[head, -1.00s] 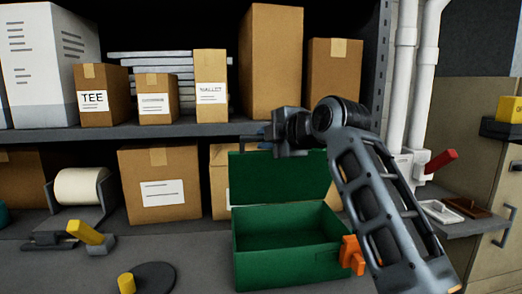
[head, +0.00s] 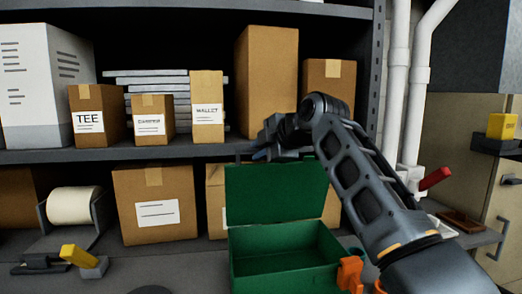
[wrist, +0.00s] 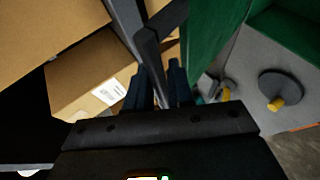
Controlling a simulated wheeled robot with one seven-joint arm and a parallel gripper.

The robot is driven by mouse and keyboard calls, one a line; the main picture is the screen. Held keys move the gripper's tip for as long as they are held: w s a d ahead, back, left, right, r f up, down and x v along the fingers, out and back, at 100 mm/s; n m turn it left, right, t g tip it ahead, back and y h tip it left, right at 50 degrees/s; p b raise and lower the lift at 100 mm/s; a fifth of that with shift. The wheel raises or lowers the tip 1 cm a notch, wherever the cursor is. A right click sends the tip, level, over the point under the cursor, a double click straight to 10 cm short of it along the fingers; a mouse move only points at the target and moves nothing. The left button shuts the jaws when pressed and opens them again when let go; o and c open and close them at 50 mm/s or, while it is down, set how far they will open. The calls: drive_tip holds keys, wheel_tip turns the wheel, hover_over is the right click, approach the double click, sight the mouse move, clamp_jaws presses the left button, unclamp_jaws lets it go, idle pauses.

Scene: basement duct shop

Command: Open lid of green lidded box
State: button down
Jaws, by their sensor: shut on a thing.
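The green lidded box (head: 270,262) stands on the bench at the lower middle of the head view, its open inside showing. Its green lid (head: 275,193) stands raised at the back, roughly upright. My gripper (head: 262,153) is at the lid's top edge, its fingertips partly hidden behind my wrist and dark against the shelf. In the wrist view the lid (wrist: 205,35) shows at the upper right, and a dark grey bar, seemingly the lid's handle (wrist: 150,55), runs between my closed fingers. An orange latch (head: 349,273) is at the box's right side.
A shelf edge (head: 150,150) runs just behind my gripper, with cartons above. A carton (head: 156,203) stands left of the box. A tape roll (head: 73,206) and a yellow-handled tool (head: 80,257) lie farther left. White pipes (head: 398,100) rise at right.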

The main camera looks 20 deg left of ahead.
drive_tip(key=c, duration=1.2)
unclamp_jaws()
drive_tip(key=shift+o, duration=0.2)
drive_tip(key=shift+f, duration=0.1)
drive_tip(key=b+v, duration=0.2)
drive_tip(key=v, duration=0.6)
drive_tip(key=shift+a, duration=0.1)
